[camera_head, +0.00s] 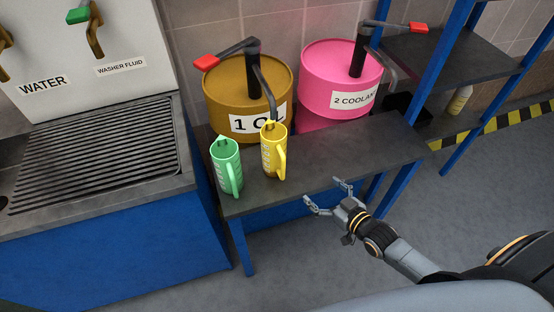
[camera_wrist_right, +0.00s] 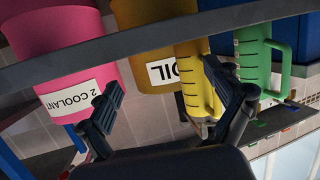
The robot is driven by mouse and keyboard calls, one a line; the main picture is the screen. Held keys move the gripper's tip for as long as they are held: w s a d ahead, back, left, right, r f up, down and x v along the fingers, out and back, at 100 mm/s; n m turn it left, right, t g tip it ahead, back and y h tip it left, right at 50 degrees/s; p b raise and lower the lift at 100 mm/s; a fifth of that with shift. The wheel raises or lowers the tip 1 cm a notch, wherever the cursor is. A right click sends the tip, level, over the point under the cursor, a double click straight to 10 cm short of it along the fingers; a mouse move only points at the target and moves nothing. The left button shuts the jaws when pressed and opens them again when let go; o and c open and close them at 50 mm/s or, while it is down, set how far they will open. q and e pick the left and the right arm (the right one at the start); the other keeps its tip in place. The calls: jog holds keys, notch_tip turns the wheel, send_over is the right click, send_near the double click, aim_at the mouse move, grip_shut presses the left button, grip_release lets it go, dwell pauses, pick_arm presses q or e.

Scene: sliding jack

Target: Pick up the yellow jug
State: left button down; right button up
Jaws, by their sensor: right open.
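The yellow jug (camera_head: 272,152) stands upright near the front edge of the dark table, before the brown oil drum, its handle toward the front right. My right gripper (camera_head: 326,194) is open and empty. It is in front of the table edge, to the right of the jug and apart from it. In the right wrist view both fingers of the gripper (camera_wrist_right: 168,98) are spread. My left gripper is in neither view.
A green jug (camera_head: 226,168) stands just left of the yellow one. The brown oil drum (camera_head: 232,97) and the pink coolant drum (camera_head: 325,75), with red-handled pumps, stand behind. The table (camera_head: 320,165) is bare right of the jugs. A washing station (camera_head: 100,150) is at left, blue-posted shelves (camera_head: 425,50) at right.

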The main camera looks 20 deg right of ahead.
aim_at(282, 140)
jog(key=a+r+n+t+y+b, duration=0.1)
jog(key=a+r+t+y, duration=0.3)
jog(key=r, duration=0.8)
jog(key=shift+g+h, duration=0.3)
jog(key=shift+g, duration=0.6)
jog(key=x, duration=0.8)
jog(key=shift+w+a+r+p, duration=0.15)
jog(key=shift+w+r+p, duration=0.1)
jog(key=shift+p, duration=0.1)
jog(key=shift+w+a+r, duration=0.1)
jog(key=shift+w+a, duration=0.15)
jog(key=shift+w, duration=0.45)
jog(key=p+x, duration=0.1)
jog(key=x, duration=0.3)
jog(key=shift+w, duration=0.3)
jog(key=shift+s, duration=0.1)
jog(key=c, duration=1.7)
jog(key=shift+c, duration=0.7)
jog(key=shift+r, duration=0.15)
